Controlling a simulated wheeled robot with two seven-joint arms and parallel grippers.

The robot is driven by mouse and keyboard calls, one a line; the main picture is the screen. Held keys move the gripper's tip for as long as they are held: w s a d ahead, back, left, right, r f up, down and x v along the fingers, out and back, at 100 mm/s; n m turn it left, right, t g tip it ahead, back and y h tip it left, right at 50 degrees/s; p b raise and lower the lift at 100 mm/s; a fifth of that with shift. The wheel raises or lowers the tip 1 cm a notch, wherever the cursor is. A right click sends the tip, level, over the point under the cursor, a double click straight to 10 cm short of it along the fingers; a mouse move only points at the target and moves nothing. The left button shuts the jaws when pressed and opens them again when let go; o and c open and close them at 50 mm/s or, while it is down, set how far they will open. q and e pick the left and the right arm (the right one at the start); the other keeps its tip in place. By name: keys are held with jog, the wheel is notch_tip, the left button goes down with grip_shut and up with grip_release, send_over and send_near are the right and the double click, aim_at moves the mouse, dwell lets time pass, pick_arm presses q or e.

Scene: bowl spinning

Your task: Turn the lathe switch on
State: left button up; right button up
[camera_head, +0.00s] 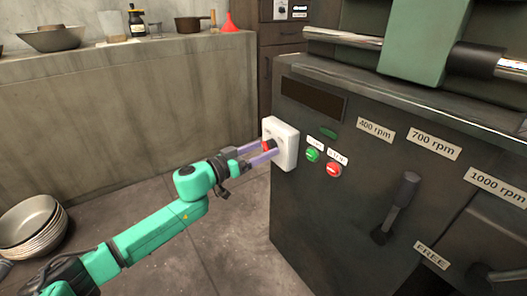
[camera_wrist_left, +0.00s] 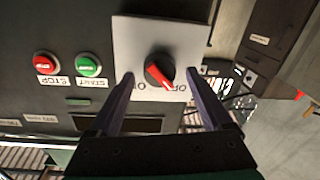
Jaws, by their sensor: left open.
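The lathe switch is a white box (camera_head: 288,146) on the left edge of the dark lathe cabinet, with a red and black rotary knob (camera_head: 268,146). In the left wrist view the knob (camera_wrist_left: 160,71) sits on the white plate (camera_wrist_left: 185,40), its red pointer slanting toward the lower right; the labels beneath are partly hidden. My left gripper (camera_head: 258,152) is open at the switch. In the left wrist view its fingers (camera_wrist_left: 163,95) lie on either side of the knob, apart from it. My right gripper does not show.
A green start button (camera_head: 313,155) and a red stop button (camera_head: 334,170) sit right of the switch. A black lever (camera_head: 402,203) stands further right. Stacked bowls (camera_head: 32,226) are at lower left. A counter (camera_head: 130,95) with cookware runs along the back wall.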

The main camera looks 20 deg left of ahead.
pick_arm(q)
jog(key=shift+w+d, duration=0.25)
jog(key=shift+w, duration=0.05)
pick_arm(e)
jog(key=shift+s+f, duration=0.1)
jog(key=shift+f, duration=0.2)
pick_arm(q)
jog(key=shift+c, duration=0.3)
grip_shut()
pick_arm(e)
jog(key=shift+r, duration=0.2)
